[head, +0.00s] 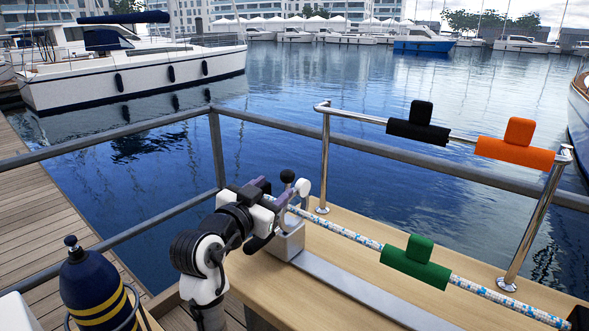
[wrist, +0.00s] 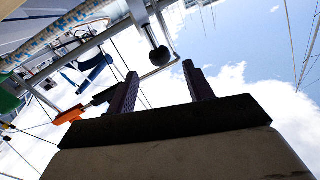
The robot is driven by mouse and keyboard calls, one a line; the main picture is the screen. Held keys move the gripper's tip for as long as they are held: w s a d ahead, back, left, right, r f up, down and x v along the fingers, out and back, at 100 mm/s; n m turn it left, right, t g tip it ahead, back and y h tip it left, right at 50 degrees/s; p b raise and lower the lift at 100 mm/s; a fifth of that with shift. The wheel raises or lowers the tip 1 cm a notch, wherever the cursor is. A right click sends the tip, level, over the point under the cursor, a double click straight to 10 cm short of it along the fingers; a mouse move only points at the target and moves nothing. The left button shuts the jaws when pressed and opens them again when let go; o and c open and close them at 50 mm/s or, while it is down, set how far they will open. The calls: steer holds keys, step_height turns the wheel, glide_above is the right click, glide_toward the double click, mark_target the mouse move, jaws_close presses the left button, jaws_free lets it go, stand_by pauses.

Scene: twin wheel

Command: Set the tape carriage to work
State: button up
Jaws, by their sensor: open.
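A lever with a black ball knob (head: 287,177) stands by a grey-white block (head: 289,241) at the left end of the wooden bench. My gripper (head: 287,198) is beside the knob, partly covering the block and lever. In the wrist view my gripper (wrist: 160,69) is open and empty, with its two fingers apart. The ball knob (wrist: 159,56) appears between and beyond the fingertips; contact is not visible. A blue-and-white patterned rope (head: 350,237) runs right from the block, with a green clip-like piece (head: 415,265) on it. I cannot tell which part is the tape carriage.
A flat grey strip (head: 365,296) runs along the wooden bench (head: 330,290). A chrome rail (head: 374,118) behind carries a black piece (head: 418,128) and an orange piece (head: 516,147). A dark blue cylinder (head: 95,290) stands lower left. Grey railing (head: 218,150) borders the water.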

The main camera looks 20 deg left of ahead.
mark_target(292, 172)
steer(key=w, duration=0.3)
steer(key=w+d+p, duration=0.1)
steer(key=w, duration=0.2)
steer(key=w+p, duration=0.1)
steer(key=w, duration=0.2)
steer(key=shift+w+d, duration=0.2)
steer(key=shift+d, duration=0.05)
steer(key=shift+c, duration=0.4)
jaws_close()
